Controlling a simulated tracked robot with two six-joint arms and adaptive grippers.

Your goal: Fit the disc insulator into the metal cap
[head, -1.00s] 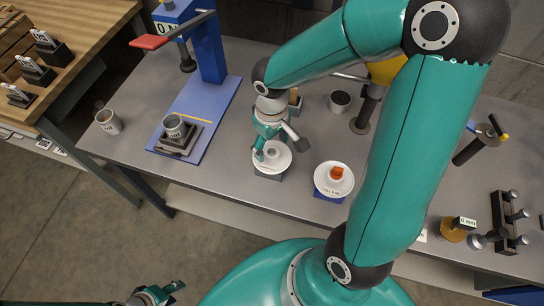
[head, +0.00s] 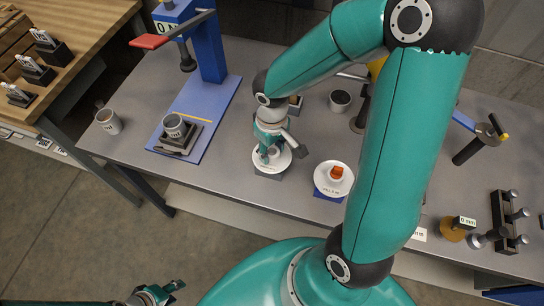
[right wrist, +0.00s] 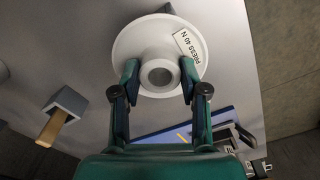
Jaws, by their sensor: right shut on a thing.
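The white disc insulator (head: 284,163) sits on a small dark block on the grey bench. My right gripper (head: 269,154) is over it, pointing down. In the right wrist view, the gripper's fingers (right wrist: 160,72) are shut on opposite sides of the hub of the disc insulator (right wrist: 125,48), which bears a "PRESS 40 N" label. A grey metal cap (head: 174,124) stands upright in a dark holder on the blue press base, left of the disc. My left gripper (head: 162,292) is far from the bench at the lower left and looks open and empty.
The blue press (head: 207,45) with a red lever rises behind the cap. A grey cup (head: 109,121) stands left of it. A second white disc (head: 324,184) with an orange top sits right of my right gripper. A dark cup (head: 340,100) is behind.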

